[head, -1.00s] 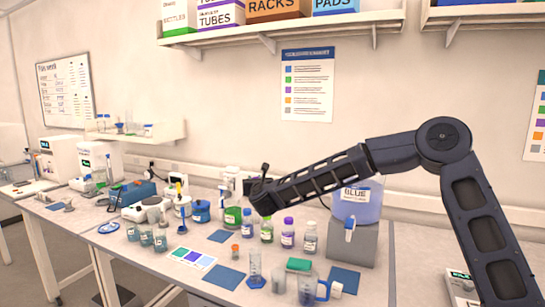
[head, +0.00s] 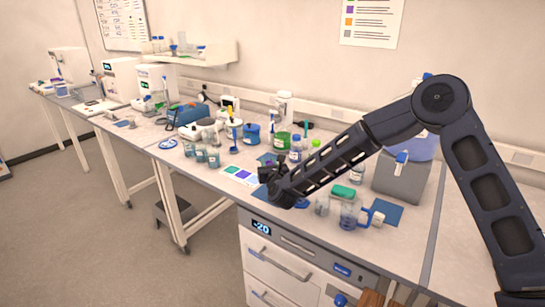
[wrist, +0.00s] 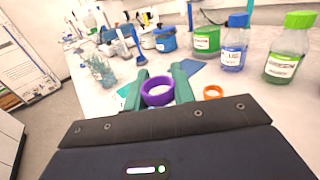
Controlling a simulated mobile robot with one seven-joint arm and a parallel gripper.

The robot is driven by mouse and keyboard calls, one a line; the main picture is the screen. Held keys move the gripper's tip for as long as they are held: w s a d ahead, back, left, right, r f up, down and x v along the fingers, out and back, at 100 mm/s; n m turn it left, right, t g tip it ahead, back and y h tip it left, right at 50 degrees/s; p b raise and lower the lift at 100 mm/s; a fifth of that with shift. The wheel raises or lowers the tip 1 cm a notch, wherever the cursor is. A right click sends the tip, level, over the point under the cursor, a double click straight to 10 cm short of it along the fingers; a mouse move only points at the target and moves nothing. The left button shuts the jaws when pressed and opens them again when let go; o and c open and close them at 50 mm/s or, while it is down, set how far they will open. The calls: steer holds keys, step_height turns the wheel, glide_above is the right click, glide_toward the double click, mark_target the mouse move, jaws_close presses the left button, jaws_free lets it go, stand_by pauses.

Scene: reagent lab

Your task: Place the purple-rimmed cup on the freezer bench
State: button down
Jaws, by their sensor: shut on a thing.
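The purple-rimmed cup (wrist: 158,98) shows in the wrist view as a thick purple ring between the teal fingers of my gripper (wrist: 160,80). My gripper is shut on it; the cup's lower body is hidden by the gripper. In the head view my gripper (head: 275,190) is over the front part of the bench, and I cannot make out the cup there. The bench top (head: 222,187) runs along the wall. A freezer (head: 283,262) with a "-20" display is built in under its near part.
In the wrist view an orange ring (wrist: 213,92), a blue-capped bottle (wrist: 234,45) and a green-capped bottle (wrist: 290,50) stand to the right. In the head view small beakers (head: 200,153) stand left of my gripper, a jug (head: 350,217) to its right.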

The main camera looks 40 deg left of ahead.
steer(key=shift+f, duration=3.3)
steer(key=shift+f, duration=0.45)
steer(key=c, duration=1.1)
jaws_free()
steer(key=v, duration=1.1)
steer(key=shift+w+a, duration=0.1)
